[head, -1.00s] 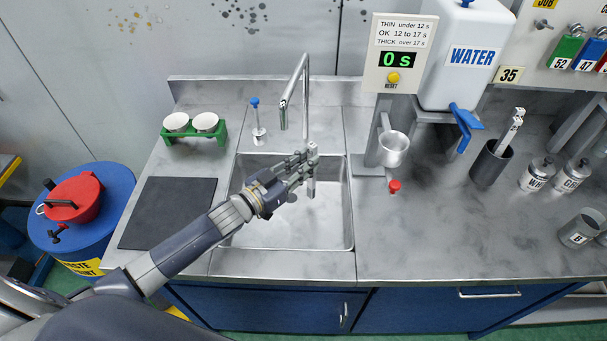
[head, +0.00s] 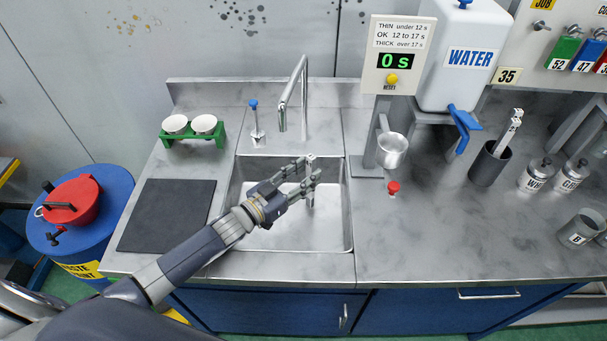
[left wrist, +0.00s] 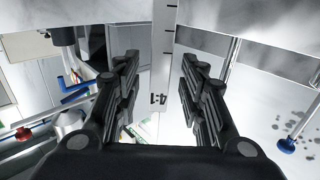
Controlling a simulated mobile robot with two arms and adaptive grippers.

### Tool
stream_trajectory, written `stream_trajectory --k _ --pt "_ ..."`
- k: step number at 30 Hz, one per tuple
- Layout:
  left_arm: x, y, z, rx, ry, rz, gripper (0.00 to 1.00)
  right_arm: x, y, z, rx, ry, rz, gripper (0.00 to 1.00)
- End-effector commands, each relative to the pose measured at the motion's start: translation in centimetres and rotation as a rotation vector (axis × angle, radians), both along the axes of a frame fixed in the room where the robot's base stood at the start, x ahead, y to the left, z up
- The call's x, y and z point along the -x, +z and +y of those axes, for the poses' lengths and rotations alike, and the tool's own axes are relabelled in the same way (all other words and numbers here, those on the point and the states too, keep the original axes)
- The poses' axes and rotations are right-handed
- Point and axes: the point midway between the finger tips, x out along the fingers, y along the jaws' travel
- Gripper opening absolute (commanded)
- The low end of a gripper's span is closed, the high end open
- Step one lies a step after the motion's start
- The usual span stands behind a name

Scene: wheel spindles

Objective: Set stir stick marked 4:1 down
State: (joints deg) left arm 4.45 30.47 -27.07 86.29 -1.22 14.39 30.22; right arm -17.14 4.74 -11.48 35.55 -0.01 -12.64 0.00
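The stir stick marked 4:1 shows in the left wrist view (left wrist: 163,55) as a pale flat strip with dark tick marks and its label. It lies between the two fingers of my left gripper (left wrist: 158,95), with a gap on both sides. In the head view, my left gripper (head: 309,178) is open over the sink (head: 270,235). A small part of the stick (head: 310,197) shows upright at the fingertips. Whether its lower end touches the sink floor cannot be told. My right gripper is in neither view.
A dark cup (head: 487,165) with white sticks (head: 512,128) stands right of the sink. A metal flow cup (head: 392,150) hangs above a red-topped item (head: 393,188). The faucet (head: 300,95) rises behind the sink.

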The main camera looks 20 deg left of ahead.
Motion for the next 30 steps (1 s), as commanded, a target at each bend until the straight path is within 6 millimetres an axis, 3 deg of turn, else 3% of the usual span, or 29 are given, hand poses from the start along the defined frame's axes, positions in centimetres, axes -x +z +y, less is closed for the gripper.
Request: stream_trajectory --k 5,18,30 --pt "0.4 0.1 0.3 -0.001 0.000 0.002 0.38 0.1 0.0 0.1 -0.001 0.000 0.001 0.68" --pt "5.8 0.1 3.2 0.000 -0.001 0.001 0.38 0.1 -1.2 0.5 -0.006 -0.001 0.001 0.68" --pt "6.6 0.3 3.6 0.000 0.000 0.000 0.38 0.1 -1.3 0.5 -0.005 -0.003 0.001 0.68"
